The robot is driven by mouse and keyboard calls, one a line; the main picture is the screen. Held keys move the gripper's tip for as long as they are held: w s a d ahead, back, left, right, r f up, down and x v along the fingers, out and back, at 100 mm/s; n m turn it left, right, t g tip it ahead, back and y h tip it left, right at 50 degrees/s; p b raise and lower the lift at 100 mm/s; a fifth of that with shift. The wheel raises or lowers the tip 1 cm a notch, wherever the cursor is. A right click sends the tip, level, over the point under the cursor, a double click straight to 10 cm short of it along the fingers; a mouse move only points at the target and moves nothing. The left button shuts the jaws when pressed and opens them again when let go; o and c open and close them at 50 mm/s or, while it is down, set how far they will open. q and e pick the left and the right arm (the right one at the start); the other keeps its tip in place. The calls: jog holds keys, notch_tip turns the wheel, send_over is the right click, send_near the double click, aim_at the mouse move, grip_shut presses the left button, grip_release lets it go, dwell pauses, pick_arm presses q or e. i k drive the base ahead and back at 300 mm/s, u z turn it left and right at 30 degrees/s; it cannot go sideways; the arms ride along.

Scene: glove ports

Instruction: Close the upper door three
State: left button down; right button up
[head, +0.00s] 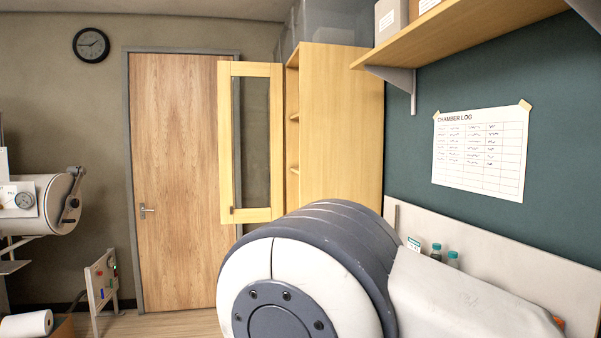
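A light wooden cabinet (340,125) stands against the far part of the right wall, its open front facing left. A tall wooden-framed door with a glass pane (225,145) stands open at its front, swung out to the left. Shelf edges show in the gap between door and cabinet. No number shows on this door, so I cannot tell if it is upper door three. The lower part of the cabinet is hidden behind a large white and grey link of my own arm. Neither of my grippers is in view.
A closed wooden room door (180,180) is behind the cabinet door. A wall shelf (470,35) with boxes juts out at upper right. Green-capped bottles (453,259) stand at lower right. A white cylindrical chamber (40,205) is at left. Some floor is clear in between.

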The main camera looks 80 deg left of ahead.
aim_at(227, 69)
jog(key=u, duration=3.4)
jog(key=i, duration=7.3)
jog(key=z, duration=2.95)
